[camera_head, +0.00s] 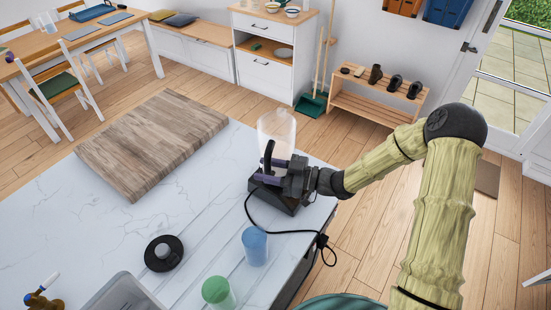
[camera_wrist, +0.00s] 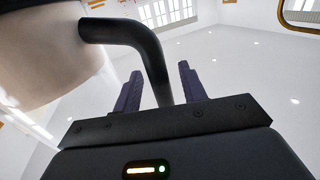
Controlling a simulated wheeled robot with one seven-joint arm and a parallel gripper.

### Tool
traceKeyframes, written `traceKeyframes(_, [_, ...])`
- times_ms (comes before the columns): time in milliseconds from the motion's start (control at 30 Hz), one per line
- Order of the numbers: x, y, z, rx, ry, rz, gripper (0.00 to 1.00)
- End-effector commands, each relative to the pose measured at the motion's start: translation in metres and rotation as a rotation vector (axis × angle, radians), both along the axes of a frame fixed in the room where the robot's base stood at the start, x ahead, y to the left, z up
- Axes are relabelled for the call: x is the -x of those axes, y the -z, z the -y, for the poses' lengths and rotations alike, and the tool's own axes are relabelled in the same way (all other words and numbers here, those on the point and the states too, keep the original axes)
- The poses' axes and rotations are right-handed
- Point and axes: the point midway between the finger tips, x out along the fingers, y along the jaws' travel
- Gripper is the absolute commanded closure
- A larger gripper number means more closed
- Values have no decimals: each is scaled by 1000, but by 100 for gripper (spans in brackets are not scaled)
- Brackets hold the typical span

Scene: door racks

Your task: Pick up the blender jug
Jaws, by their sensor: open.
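The blender jug (camera_head: 277,128) is a clear, pale vessel with a black handle (camera_head: 267,157). It stands upright at the black blender base (camera_head: 283,197) near the counter's right edge. My gripper (camera_head: 270,172) is at the handle side of the jug, with its purple fingers apart. In the wrist view the jug (camera_wrist: 40,45) fills the upper left, and its black handle (camera_wrist: 150,55) curves down between the two fingers (camera_wrist: 162,88). The fingers look apart from the handle. The handle's lower end is hidden behind my gripper's body.
A black round lid (camera_head: 164,253), a blue cup (camera_head: 254,246), a green cup (camera_head: 217,291) and a grey tub (camera_head: 122,293) stand on the marble counter (camera_head: 60,215). A wooden board (camera_head: 155,140) lies at the back. A black cord (camera_head: 290,232) runs over the counter's right edge.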

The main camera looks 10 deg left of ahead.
Motion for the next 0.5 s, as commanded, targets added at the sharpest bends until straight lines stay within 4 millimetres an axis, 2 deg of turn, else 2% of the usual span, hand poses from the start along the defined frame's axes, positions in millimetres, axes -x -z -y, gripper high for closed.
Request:
traceKeyframes(267, [0,0,0,0,0,0,58])
traceKeyframes(500, [0,0,0,0,0,0,100])
